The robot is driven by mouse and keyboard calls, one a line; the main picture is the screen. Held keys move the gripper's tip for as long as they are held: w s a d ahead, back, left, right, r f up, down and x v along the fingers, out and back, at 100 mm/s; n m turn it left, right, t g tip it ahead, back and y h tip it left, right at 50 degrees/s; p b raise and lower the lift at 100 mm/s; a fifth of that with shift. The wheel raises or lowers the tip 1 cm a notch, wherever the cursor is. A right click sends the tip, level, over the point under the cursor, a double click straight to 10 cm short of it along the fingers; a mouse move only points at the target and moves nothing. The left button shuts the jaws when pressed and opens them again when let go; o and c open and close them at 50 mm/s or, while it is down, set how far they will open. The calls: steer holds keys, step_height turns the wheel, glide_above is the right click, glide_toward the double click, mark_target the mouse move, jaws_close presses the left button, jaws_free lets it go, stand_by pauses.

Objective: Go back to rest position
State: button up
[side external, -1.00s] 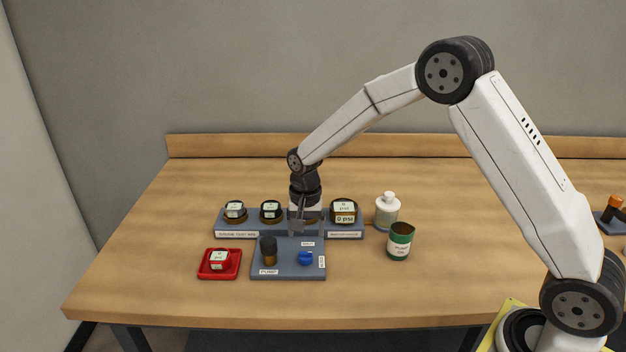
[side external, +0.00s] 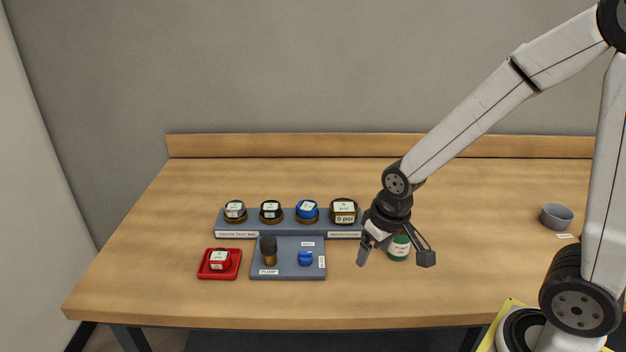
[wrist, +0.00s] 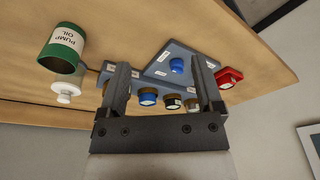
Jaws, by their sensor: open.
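My gripper (side external: 395,255) is open and empty, tilted in the air in front of the green pump oil can (side external: 399,248). Its two fingers also show in the wrist view (wrist: 158,90), with nothing between them held. The gauge rack (side external: 225,234) stands left of the gripper. It holds several round gauges, one with a blue body (side external: 307,211) and a larger one reading 0 psi (side external: 343,211) at the right end. The pump base (side external: 290,272) in front carries a dark-topped pump knob (side external: 268,250) and a blue knob (side external: 305,258).
A red tray (side external: 205,275) with a red gauge (side external: 219,261) sits at the left front. A grey bowl (side external: 557,217) stands at the right. The white bottle (wrist: 66,92) shows in the wrist view, beside the can. The table's back and left are clear.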

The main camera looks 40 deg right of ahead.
steer(key=s+n, duration=0.1)
steer(key=s, duration=0.2)
steer(key=shift+f, duration=0.1)
